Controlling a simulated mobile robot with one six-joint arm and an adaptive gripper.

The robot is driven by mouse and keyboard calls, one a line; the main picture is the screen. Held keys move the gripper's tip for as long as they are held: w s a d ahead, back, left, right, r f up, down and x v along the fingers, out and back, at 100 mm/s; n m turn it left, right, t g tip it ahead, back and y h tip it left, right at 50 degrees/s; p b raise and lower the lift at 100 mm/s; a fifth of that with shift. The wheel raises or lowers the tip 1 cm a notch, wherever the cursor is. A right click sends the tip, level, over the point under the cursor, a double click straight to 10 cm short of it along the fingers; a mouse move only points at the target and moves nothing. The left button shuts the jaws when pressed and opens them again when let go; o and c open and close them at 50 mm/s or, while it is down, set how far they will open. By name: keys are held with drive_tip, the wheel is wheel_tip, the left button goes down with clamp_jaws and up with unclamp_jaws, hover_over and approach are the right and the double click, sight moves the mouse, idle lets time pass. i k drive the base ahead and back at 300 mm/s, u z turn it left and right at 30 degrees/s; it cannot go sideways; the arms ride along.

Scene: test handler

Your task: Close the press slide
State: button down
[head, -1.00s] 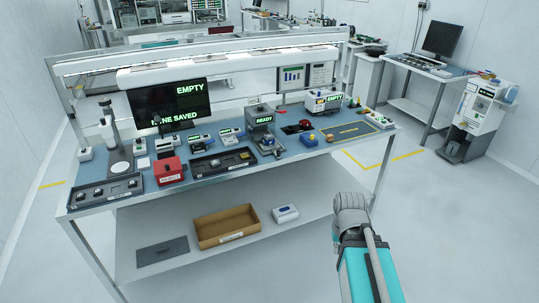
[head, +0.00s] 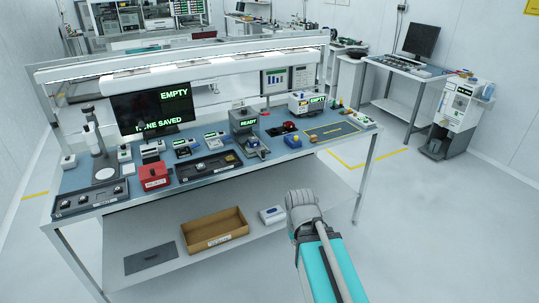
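A grey device with a green READY display (head: 248,122) stands on the blue-topped bench, right of its middle. It looks like the press. A low part with a blue piece (head: 254,142) sticks out at its front, perhaps the slide; how far out it is cannot be told at this size. My arm's grey end (head: 303,205) is in front of the bench, lower and nearer to me than the bench top, and apart from the press. The fingers cannot be made out, so whether my gripper is open or holds anything is unclear.
A red box (head: 154,176), a dark tray (head: 208,165) and a blue block (head: 293,141) stand along the bench's front. A monitor (head: 152,112) is behind. A cardboard box (head: 213,230) sits on the lower shelf.

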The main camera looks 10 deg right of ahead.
sight(257, 149)
drive_tip(key=u, duration=0.1)
drive_tip(key=i, duration=0.95)
drive_tip(key=z, duration=0.05)
